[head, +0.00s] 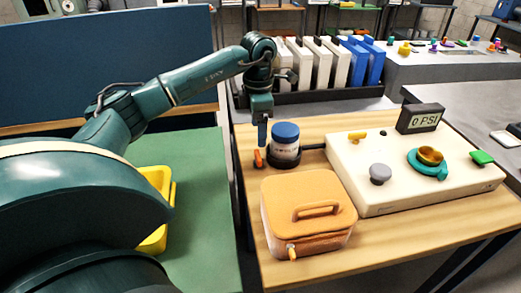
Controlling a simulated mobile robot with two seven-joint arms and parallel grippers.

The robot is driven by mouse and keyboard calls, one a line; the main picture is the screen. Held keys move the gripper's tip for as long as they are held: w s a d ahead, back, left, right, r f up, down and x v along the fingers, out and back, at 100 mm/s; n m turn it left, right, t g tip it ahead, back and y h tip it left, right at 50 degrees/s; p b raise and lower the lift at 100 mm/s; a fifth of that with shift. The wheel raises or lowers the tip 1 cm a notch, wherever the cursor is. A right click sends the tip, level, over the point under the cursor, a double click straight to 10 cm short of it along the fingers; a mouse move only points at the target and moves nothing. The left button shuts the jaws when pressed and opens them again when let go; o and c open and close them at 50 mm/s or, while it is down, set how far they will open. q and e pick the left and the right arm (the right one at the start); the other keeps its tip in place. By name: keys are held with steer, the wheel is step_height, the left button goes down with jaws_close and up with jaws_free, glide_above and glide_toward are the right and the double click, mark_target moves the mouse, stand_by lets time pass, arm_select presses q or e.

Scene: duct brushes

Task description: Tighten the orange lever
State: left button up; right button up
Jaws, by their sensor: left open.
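A small orange lever (259,158) stands at the left side of a dark round holder (284,162) on the wooden table. A white jar with a blue lid (286,133) sits upright in this holder. My left gripper (262,145) points down just above the orange lever, left of the jar. It is open, seen side-on, and I cannot tell whether its fingertips touch the lever. My right gripper is not in view.
An orange box with a handle (309,222) stands in front of the jar. A cream panel (405,196) carries a gauge reading 0 PSI (421,118), a grey knob (380,173), a teal valve (428,165) and a green piece (482,158). A yellow bin (166,178) is at left.

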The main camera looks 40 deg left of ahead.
mark_target(259, 154)
arm_select(q)
step_height(259, 154, down, 8)
steer(key=shift+c, duration=0.2)
steer(key=shift+w, duration=0.1)
steer(key=c, duration=0.9)
steer(key=shift+c, duration=0.2)
